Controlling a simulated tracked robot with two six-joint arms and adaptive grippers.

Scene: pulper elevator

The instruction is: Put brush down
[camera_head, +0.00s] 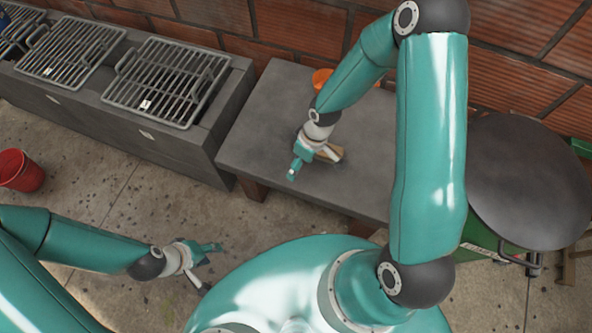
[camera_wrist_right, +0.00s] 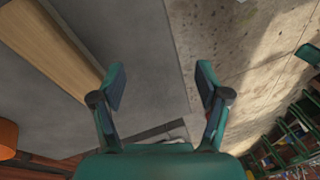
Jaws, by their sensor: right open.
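A tan wooden piece, which looks like the brush (camera_head: 331,154), lies on the grey tabletop (camera_head: 270,115) in the head view, partly hidden by my right gripper (camera_head: 302,164). In the right wrist view the brush (camera_wrist_right: 58,50) shows as a long tan shape at the upper left, outside the fingers. There my right gripper (camera_wrist_right: 162,85) is open, with only tabletop and floor between its fingers. My left gripper (camera_head: 208,266) hangs over the floor at the lower left of the head view, away from the table; its finger spacing is unclear.
An orange container (camera_head: 321,78) stands at the table's back, partly behind my right arm. Grills (camera_head: 168,82) stand on a grey counter to the left. A red bucket (camera_head: 21,171) is on the floor. A dark round lid (camera_head: 530,180) is at right. The table's left part is clear.

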